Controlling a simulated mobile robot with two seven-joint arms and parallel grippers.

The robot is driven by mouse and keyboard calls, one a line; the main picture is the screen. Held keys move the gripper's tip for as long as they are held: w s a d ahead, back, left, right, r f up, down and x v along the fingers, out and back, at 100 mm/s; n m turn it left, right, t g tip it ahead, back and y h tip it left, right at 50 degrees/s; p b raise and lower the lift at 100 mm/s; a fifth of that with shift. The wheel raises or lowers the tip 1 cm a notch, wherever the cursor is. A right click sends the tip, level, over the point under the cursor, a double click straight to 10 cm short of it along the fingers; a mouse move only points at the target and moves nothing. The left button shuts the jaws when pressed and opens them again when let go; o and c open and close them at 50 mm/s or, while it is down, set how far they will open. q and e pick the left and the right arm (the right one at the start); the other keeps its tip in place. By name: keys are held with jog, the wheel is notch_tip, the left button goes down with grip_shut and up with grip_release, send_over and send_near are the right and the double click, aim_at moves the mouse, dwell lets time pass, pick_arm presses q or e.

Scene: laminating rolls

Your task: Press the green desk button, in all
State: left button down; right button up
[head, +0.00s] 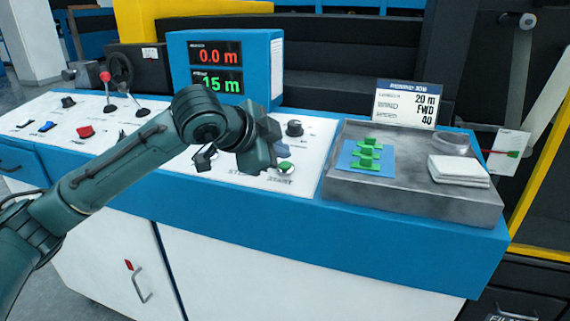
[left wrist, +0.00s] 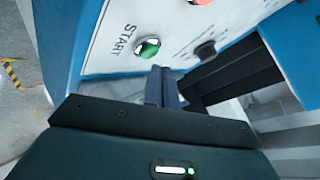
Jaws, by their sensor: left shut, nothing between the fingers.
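The green button (head: 285,167) sits on the white sloped top of the desk, by the printed word START. In the left wrist view the green button (left wrist: 148,48) is whole and unobstructed, with a pale ring around it. My left gripper (head: 278,150) is just above and beside the button in the head view, pointing down at the desk. Its fingers are shut and empty; in the left wrist view the fingertips (left wrist: 162,72) lie just below and right of the button. A gap appears between them and the button; contact cannot be told. My right gripper is not in view.
A black knob (head: 294,128) stands close behind the button. A blue display box (head: 180,60) reads 0.0 m and 15 m. A grey tray (head: 420,195) holds green pieces and white cloths at the right.

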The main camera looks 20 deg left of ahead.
pick_arm(q)
jog(key=shift+f, duration=0.1)
dwell(0.5)
jog(key=shift+f+p, duration=0.3)
jog(key=shift+w, duration=0.1)
